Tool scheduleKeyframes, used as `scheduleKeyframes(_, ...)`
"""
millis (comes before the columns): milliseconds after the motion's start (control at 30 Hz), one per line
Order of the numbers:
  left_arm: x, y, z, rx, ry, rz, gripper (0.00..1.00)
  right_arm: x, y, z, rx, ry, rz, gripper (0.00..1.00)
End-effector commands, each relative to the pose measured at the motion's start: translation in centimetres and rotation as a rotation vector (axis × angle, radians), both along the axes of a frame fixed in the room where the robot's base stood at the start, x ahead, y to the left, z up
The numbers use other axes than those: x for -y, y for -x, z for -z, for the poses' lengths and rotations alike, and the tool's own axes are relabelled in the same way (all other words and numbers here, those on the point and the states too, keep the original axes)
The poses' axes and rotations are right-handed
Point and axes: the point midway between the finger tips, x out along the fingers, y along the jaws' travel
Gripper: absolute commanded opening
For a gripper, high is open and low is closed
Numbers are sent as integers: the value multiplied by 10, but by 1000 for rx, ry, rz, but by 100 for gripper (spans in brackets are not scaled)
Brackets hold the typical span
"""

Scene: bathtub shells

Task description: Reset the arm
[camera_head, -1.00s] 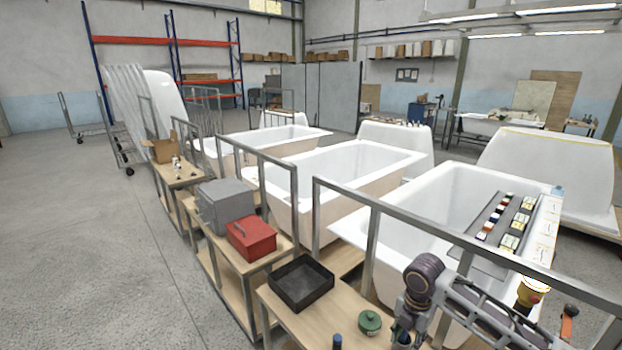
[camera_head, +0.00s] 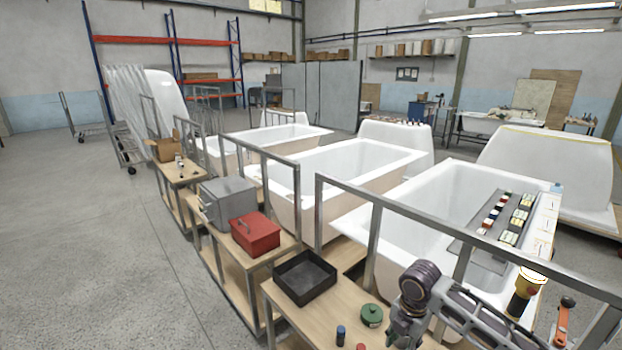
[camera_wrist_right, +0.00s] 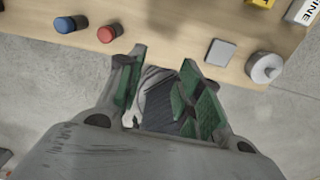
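My right arm comes in from the lower right of the head view and bends down near the workbench (camera_head: 330,322); its gripper cannot be made out there. In the right wrist view my right gripper (camera_wrist_right: 163,68) has its two green-padded fingers apart, with no object held between them. It is beside the edge of a wooden top (camera_wrist_right: 165,32), with grey floor below. A dark ribbed shape shows between the fingers, and I cannot tell what it is. My left gripper is in neither view.
Beside the fingers are a blue cap (camera_wrist_right: 66,24), a red cap (camera_wrist_right: 107,34), a grey square (camera_wrist_right: 220,52) and a white round part (camera_wrist_right: 265,67). A black tray (camera_head: 304,278) and green lidded pot (camera_head: 372,315) are on the bench. Railings and bathtubs (camera_head: 430,215) stand behind; left floor is clear.

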Motion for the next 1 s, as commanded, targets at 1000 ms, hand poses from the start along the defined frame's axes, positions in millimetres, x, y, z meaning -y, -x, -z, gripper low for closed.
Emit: scheduleKeyframes(1000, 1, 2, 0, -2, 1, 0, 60, -95, 70, 34, 76, -209, 598, 36)
